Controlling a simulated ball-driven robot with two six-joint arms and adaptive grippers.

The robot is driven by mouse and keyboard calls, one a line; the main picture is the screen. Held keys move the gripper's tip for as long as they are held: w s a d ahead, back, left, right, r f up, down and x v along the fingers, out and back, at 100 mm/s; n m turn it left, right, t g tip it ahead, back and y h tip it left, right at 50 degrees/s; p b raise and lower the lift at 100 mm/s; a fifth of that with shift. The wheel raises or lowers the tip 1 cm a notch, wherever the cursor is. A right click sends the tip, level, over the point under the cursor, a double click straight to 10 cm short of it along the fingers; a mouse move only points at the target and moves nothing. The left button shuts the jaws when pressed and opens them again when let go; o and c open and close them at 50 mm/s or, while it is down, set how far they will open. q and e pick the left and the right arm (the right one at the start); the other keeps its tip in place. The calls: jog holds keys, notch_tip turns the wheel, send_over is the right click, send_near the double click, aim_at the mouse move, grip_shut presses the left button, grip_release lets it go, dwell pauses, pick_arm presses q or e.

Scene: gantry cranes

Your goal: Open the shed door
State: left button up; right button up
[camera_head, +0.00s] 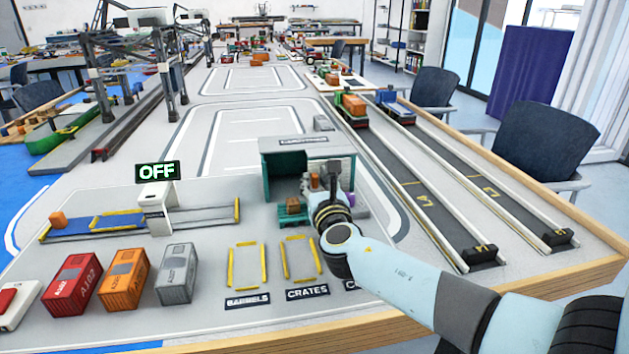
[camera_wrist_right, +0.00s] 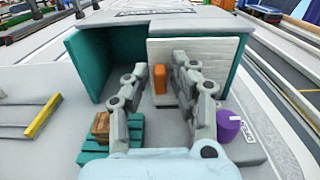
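The shed (camera_head: 300,144) stands on the table in the head view, with a grey roof and teal walls; its teal side wall (camera_wrist_right: 84,70) also shows in the right wrist view. Its left half is open. A white ribbed door panel (camera_wrist_right: 218,62) covers the right half. An upright orange piece, which looks like a handle (camera_wrist_right: 160,78), stands at the panel's left part. My right gripper (camera_wrist_right: 158,88) is open before the shed, its fingers spread either side of the orange piece with nothing seen gripped. In the head view my right gripper (camera_head: 323,175) partly hides the front. My left gripper is out of view.
A brown crate on a teal pallet (camera_wrist_right: 112,128) lies left of the gripper, and a purple barrel (camera_wrist_right: 228,125) stands close on the right. Red (camera_head: 72,284), orange (camera_head: 124,279) and grey (camera_head: 177,274) containers stand at the front left. An OFF sign (camera_head: 158,171) stands behind them.

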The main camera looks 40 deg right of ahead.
jog(key=shift+o, duration=0.8)
jog(key=v, duration=1.2)
jog(key=shift+s, duration=0.1)
